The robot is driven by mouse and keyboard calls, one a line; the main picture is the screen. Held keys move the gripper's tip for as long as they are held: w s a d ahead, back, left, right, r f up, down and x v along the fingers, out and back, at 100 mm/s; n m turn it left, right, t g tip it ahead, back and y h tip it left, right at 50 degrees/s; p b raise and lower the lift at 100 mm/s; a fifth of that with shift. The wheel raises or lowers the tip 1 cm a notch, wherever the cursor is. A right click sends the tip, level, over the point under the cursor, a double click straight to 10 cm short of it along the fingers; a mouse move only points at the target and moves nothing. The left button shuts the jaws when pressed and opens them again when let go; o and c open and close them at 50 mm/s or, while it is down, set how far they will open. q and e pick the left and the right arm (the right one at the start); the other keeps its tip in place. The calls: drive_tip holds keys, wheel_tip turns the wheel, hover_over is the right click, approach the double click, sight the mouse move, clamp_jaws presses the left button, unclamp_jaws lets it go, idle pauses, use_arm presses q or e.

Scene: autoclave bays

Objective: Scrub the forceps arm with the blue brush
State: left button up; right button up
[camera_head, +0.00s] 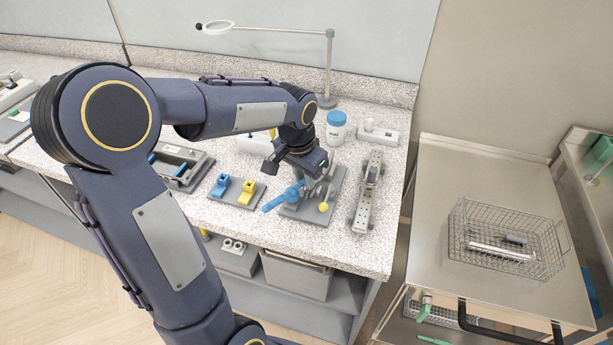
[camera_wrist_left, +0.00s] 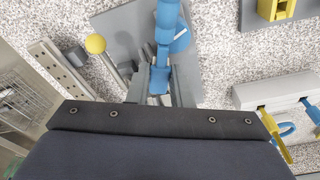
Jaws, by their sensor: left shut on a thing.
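My left gripper (camera_head: 303,186) is shut on the blue brush (camera_head: 278,201) and holds it over the grey board (camera_head: 301,213). In the left wrist view, the brush (camera_wrist_left: 165,27) sits between the fingers (camera_wrist_left: 160,84) and points away from the wrist. A metal rod with a yellow ball end (camera_wrist_left: 96,43) stands beside the brush; the ball also shows in the head view (camera_head: 323,207). I cannot tell for sure whether this rod is the forceps arm. The gripper hides part of the board, and whether the brush touches metal is unclear.
A tray with a blue block (camera_head: 221,186) and a yellow block (camera_head: 247,192) lies left of the board. A perforated metal rail (camera_head: 367,195) lies to its right. A blue-lidded jar (camera_head: 337,127) and lamp stand (camera_head: 329,65) are behind. A wire basket (camera_head: 505,240) sits on the steel cart.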

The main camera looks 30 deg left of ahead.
use_arm(q)
drive_tip(key=shift+s+d, duration=0.15)
drive_tip(key=shift+d, duration=0.5)
drive_tip(key=shift+a, duration=0.1)
drive_tip(key=shift+f, duration=0.1)
drive_tip(key=shift+a, duration=0.6)
idle(0.4)
wheel_tip(320, 180, up, 7)
drive_tip(key=p, duration=0.6)
drive_tip(key=shift+r, duration=0.2)
drive_tip(key=shift+f, duration=0.1)
